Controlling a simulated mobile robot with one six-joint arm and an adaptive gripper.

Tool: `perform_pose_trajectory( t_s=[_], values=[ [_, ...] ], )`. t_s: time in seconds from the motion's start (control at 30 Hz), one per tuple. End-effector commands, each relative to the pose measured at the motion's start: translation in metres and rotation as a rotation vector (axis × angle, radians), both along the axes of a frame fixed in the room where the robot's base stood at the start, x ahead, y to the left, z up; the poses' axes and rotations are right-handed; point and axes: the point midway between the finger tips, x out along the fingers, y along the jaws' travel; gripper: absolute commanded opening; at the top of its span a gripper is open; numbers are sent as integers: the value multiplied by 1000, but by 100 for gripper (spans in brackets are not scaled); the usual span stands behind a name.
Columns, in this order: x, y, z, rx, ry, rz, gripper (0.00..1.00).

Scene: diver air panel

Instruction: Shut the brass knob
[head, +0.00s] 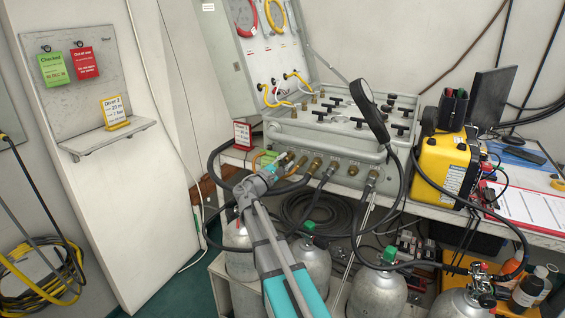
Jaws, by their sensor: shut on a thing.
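The air panel (325,143) is a grey case on the bench, with a row of brass fittings (315,164) along its front face. My gripper (281,163) reaches up to the left end of that row. It is shut on a small brass knob (290,157), which shows just past the fingertips. The fingers hide much of the knob, and I cannot tell how far it is turned. Black T-handles (357,122) and smaller brass parts stand on the panel's top face.
A round gauge (369,111) rises on a stalk right of my gripper. A yellow case (448,167) and a clipboard (530,195) are on the bench at right. Grey cylinders (312,265) and coiled black hose (308,207) are below. A tagged board (75,95) hangs left.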

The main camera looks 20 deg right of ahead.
Motion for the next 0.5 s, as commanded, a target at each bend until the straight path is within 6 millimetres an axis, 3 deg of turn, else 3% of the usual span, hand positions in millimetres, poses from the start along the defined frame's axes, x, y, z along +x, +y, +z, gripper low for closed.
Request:
perform_pose_trajectory(
  t_s=[0.5],
  values=[
    [4, -7, 3, 24, -39, 0, 0]
  ],
)
